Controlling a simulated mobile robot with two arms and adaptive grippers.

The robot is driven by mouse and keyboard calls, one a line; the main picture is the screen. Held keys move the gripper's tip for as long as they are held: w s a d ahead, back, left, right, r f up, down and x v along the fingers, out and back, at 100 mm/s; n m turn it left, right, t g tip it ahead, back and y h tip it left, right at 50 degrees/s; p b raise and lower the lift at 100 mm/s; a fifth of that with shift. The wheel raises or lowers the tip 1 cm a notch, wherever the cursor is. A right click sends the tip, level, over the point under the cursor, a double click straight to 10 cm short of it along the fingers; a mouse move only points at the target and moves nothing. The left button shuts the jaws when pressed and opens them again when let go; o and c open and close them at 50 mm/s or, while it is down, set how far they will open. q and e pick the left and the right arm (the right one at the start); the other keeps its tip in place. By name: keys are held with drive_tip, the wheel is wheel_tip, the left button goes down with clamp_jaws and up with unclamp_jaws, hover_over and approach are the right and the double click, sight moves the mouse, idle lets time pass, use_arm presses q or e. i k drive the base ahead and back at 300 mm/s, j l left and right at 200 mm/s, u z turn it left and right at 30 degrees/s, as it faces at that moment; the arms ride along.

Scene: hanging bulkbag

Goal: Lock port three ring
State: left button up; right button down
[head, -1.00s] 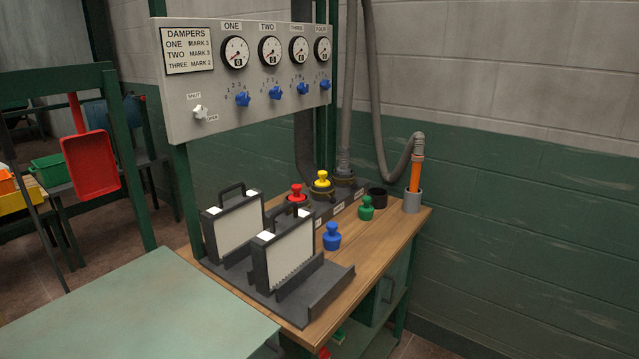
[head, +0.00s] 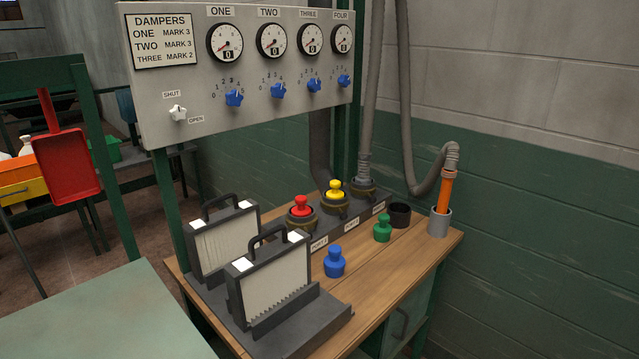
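A dark port block (head: 322,236) with white labels runs along the back of the wooden bench. Its nearest port holds a red plug (head: 300,207), and its middle port holds a yellow plug (head: 335,190). At the far port a grey ribbed hose (head: 364,168) comes down into a dark ring (head: 365,187) with a brownish edge, which I take as the port three ring. The ring is small here, and I cannot tell whether it is locked. Neither of my grippers is in view.
A blue plug (head: 335,262) and a green plug (head: 382,229) stand on the bench (head: 395,270). A black cup (head: 400,214) and a grey holder (head: 439,222) with an orange wand are at right. Two filter panels (head: 268,277) stand in front. The damper panel (head: 190,85) overhangs.

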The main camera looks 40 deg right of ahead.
sight(373, 198)
drive_tip(key=l+u, duration=0.2)
drive_tip(key=l, duration=1.4)
drive_tip(key=l+u, duration=0.2)
drive_tip(key=l, duration=1.35)
